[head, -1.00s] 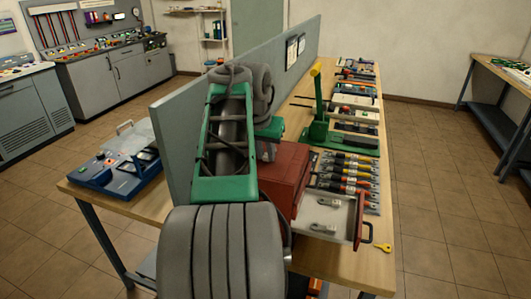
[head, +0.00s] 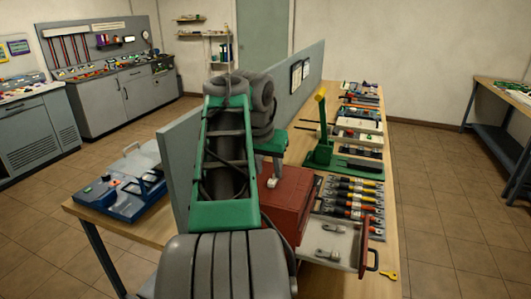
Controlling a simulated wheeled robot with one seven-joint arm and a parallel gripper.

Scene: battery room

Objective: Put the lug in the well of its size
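A red metal cabinet (head: 284,207) stands on the wooden bench with a pale drawer (head: 346,233) pulled out to the right. Metal lugs lie in the drawer, one toward the back (head: 332,228) and one nearer the front (head: 327,255). My gripper (head: 271,178) is over the left part of the cabinet top, left of the open drawer. A small pale piece shows at its tip; I cannot tell whether it is a lug or part of the gripper. The fingers are too small and partly hidden to read. I cannot make out any wells.
A grey upright panel (head: 295,92) divides the bench.

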